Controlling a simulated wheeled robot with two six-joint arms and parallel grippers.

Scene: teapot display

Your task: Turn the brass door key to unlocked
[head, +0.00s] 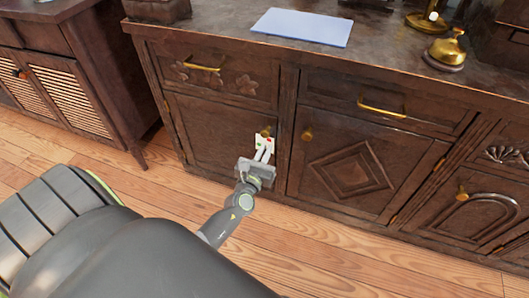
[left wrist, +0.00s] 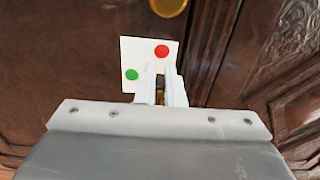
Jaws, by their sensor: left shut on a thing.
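A white plate (head: 263,138) with a red dot and a green dot sits on the left cabinet door, below its round brass knob (head: 266,130). In the left wrist view the plate (left wrist: 136,52) shows the red dot (left wrist: 162,51) at upper right and the green dot (left wrist: 131,74) at lower left. My left gripper (head: 263,154) is in front of the plate, its fingers (left wrist: 160,78) shut on the brass key (left wrist: 160,94). Only a sliver of brass shows between the fingers; the key's angle cannot be told. My right gripper is not in view.
The dark wooden cabinet (head: 300,90) has brass drawer handles and other knobbed doors. On its top are a blue sheet (head: 302,27) and a brass bell (head: 448,48). A louvered cabinet (head: 62,95) stands at left. The wood floor in front is clear.

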